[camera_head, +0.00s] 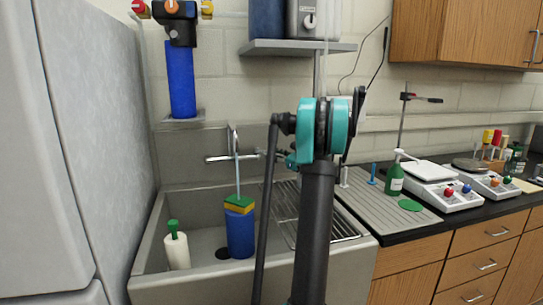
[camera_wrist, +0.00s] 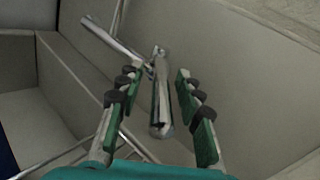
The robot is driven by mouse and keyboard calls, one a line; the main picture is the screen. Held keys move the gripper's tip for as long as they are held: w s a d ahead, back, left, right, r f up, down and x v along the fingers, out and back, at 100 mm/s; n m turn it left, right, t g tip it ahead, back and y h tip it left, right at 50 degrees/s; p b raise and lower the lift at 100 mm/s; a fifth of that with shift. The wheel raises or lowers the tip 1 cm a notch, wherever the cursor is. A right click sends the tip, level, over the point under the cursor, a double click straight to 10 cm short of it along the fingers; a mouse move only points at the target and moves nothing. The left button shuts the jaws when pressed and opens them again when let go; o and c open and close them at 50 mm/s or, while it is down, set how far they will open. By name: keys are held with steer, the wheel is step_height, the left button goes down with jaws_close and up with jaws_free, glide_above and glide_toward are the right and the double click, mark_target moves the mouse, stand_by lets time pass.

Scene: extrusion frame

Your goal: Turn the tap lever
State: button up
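A chrome tap (camera_head: 236,150) is fixed to the wall behind the sink, with a horizontal bar and an upright spout. In the wrist view a chrome lever (camera_wrist: 160,100) lies between the two fingers of my gripper (camera_wrist: 156,80). The gripper is open, with a finger on each side of the lever and visible gaps to both. Another part of the tap (camera_wrist: 112,38) runs up to the left, beyond the left finger.
The sink (camera_head: 165,262) holds a blue container (camera_head: 240,232) and a white bottle with a green top (camera_head: 176,250). A wire rack (camera_head: 330,228) lies at its right. A shelf (camera_head: 290,47) is above; a grey cabinet (camera_head: 90,140) stands left.

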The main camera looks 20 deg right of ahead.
steer(key=v, duration=1.1)
steer(key=shift+s, duration=0.15)
